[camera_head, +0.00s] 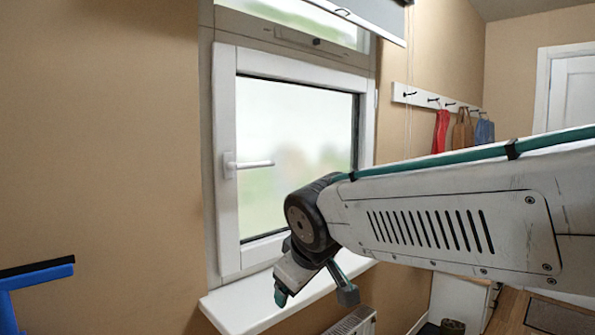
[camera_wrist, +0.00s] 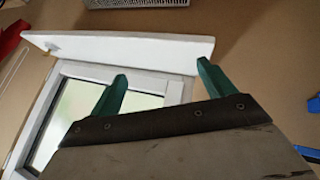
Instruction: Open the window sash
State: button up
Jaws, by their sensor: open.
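The white window sash (camera_head: 227,210) sits in its frame in the head view, around a frosted pane. Its lever handle (camera_head: 250,164) is on the left side and lies horizontal, pointing right. The sash looks closed. My gripper (camera_head: 314,291) is below and right of the handle, low in front of the sill, pointing down. It is open and empty, and apart from the handle. In the wrist view, the green fingers (camera_wrist: 161,74) are spread, with the sash corner (camera_wrist: 140,92) and the sill behind them. The handle does not show there.
A white sill (camera_head: 240,308) juts out under the window, close to my gripper. A radiator (camera_head: 352,323) is below it. A blind (camera_head: 372,14) hangs at the top. A blue tool (camera_head: 35,276) stands at left. A hook rail (camera_head: 437,100) holds hanging items at right.

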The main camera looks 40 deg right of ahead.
jog(key=w+d+r+n+t+h, duration=0.2)
jog(key=w+d+r+n+t, duration=0.15)
jog(key=w+d+r, duration=0.4)
jog(key=n+t+y, duration=0.6)
jog(key=n+t, duration=0.2)
jog(key=n, duration=0.5)
send_near(262, 165)
jog(key=w, duration=1.1)
jog(key=shift+a+r, duration=0.1)
jog(key=shift+a, duration=0.05)
grip_shut()
